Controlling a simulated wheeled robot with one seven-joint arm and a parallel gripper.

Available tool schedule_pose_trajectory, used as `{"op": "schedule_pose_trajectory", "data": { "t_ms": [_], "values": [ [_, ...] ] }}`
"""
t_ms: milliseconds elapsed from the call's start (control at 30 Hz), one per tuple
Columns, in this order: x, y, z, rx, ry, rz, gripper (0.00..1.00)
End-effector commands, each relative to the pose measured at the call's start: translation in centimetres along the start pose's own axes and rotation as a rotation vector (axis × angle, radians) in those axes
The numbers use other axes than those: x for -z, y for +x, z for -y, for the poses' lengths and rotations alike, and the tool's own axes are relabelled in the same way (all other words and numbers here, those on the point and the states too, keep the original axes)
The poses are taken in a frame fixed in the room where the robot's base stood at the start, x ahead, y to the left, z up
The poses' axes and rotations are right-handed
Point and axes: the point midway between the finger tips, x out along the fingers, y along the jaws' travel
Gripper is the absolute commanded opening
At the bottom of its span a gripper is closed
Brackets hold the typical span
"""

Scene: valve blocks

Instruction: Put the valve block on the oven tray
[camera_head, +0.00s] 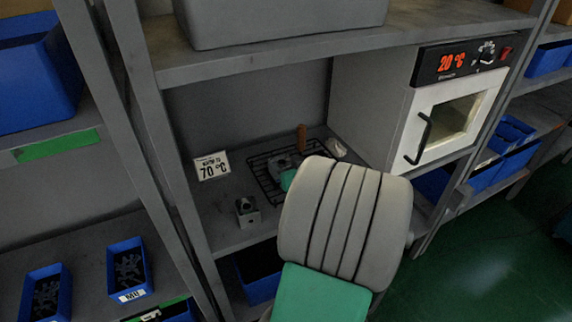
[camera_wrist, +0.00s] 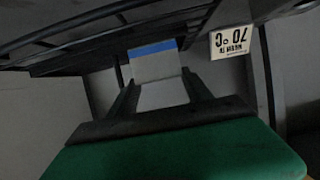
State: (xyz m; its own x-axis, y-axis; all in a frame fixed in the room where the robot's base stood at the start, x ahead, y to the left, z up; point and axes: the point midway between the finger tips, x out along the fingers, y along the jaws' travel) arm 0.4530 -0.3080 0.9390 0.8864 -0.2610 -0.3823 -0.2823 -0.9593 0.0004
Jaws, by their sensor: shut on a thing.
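In the wrist view my gripper (camera_wrist: 158,84) is shut on a pale grey valve block (camera_wrist: 154,66), with one dark finger on each side. A blue strip shows along the block's edge in that view; I cannot tell whether it belongs to the block. In the head view the oven tray, a black wire rack (camera_head: 264,181), lies on the shelf, and the grey shape of the held block (camera_head: 281,162) shows over it. My arm hides most of the gripper there. I cannot tell whether the block touches the tray. The tray's bars also show in the wrist view (camera_wrist: 75,28).
Another metal block (camera_head: 247,212) with a hole stands on the shelf, left of my arm. A 70 °C sign (camera_head: 211,167) stands at the back left. A brown handle (camera_head: 302,138) rises by the tray. The white oven (camera_head: 400,125) reads 20 °C, door shut. Shelf posts flank the bay.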

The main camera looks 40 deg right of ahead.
Motion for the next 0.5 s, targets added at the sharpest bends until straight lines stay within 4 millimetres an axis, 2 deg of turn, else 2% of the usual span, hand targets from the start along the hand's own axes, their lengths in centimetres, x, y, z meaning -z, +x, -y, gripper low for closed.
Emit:
{"op": "schedule_pose_trajectory", "data": {
  "t_ms": [33,300,500],
  "values": [
    [-0.19,0.08,0.01,0.000,0.000,0.000,0.59],
    [-0.07,0.03,0.01,0.000,0.000,0.000,0.80],
    [-0.05,0.02,0.00,0.000,0.000,0.000,0.80]
  ]
}}
